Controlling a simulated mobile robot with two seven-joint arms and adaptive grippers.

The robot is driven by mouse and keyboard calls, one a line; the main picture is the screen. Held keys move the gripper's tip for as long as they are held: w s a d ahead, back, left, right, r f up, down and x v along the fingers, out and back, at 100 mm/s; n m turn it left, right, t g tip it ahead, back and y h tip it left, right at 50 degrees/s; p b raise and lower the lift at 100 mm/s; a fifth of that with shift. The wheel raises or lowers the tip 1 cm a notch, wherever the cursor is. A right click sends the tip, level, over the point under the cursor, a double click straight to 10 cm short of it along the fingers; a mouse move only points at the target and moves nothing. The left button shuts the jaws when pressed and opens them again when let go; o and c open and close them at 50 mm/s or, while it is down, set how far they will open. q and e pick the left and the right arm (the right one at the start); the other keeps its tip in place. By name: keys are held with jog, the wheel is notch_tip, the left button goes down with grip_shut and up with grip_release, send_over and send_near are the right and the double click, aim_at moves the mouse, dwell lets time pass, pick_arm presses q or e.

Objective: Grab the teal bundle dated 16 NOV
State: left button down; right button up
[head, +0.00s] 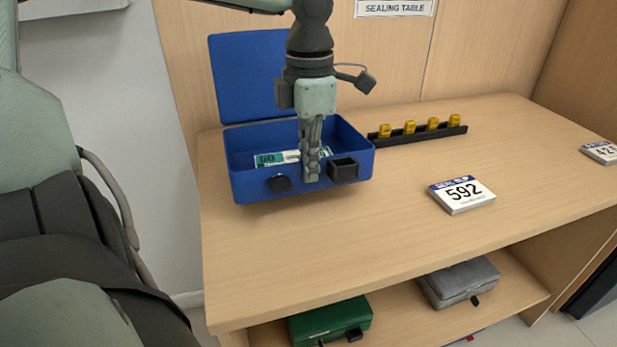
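A teal and white banknote bundle (268,160) lies inside the open blue box (247,188) at the left of the counter. The bundle is partly hidden behind my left gripper, and a date on it is too small to read. My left gripper (311,174) points straight down at the blue box, with its fingers in front of the bundle's right part. The fingers show edge-on, so I cannot tell whether they are apart or hold anything. My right gripper is not in view.
The box's blue lid (240,75) stands up at the back. A black rack (418,134) with several yellow pieces lies to the right. A pad marked 592 (462,195) sits on clear counter. A green box (330,322) and grey box (460,283) are on the shelf below.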

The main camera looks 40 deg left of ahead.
aim_at(310, 189)
pick_arm(q)
notch_tip(310, 189, up, 24)
dwell(0.3)
notch_tip(310, 189, down, 27)
jog(key=shift+w, duration=0.1)
dwell(1.2)
